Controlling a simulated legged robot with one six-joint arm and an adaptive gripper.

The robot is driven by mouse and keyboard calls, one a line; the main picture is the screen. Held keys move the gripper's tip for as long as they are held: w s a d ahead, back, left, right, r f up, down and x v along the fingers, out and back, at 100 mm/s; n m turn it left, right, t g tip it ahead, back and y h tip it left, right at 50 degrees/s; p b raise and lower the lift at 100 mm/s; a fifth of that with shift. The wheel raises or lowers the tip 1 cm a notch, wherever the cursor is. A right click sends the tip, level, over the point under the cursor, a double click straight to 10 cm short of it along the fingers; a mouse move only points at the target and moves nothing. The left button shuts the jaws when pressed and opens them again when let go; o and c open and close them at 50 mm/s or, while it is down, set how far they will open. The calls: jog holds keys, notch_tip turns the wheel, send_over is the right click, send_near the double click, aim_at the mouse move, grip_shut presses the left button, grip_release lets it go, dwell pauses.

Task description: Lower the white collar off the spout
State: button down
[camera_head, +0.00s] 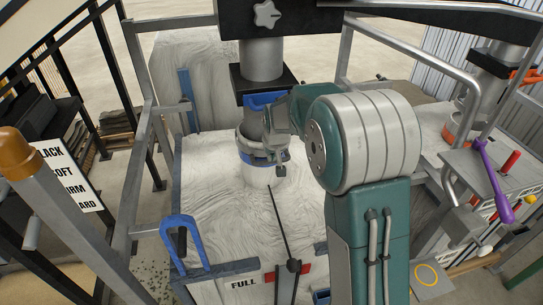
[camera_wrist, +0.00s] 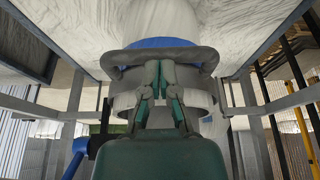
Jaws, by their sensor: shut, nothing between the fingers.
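The grey spout (camera_head: 262,60) hangs down through a black plate above the big white bag. The white collar (camera_head: 257,175) stands up from the bag top under a grey and blue ring clamp (camera_head: 258,153). In the wrist view the collar (camera_wrist: 155,22) is at the top, with a blue band (camera_wrist: 160,43) and a grey ring next to it. My gripper (camera_head: 279,155) is at the right side of the clamp. In the wrist view its fingertips (camera_wrist: 160,66) are together at the ring, with nothing seen between them. Whether they touch the ring is unclear. My arm hides the collar's right surroundings.
The bag (camera_head: 215,215) stands inside a grey metal frame (camera_head: 150,110). A blue hook-shaped handle (camera_head: 183,240) and a thin black rod (camera_head: 279,225) are at the front. A purple lever (camera_head: 494,182) is at right. Bag top left of the clamp is clear.

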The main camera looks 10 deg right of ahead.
jog(key=shift+d, duration=0.1)
notch_tip(320, 180, down, 12)
jog(key=shift+s+r, duration=0.15)
jog(key=shift+r, duration=0.05)
dwell(0.4)
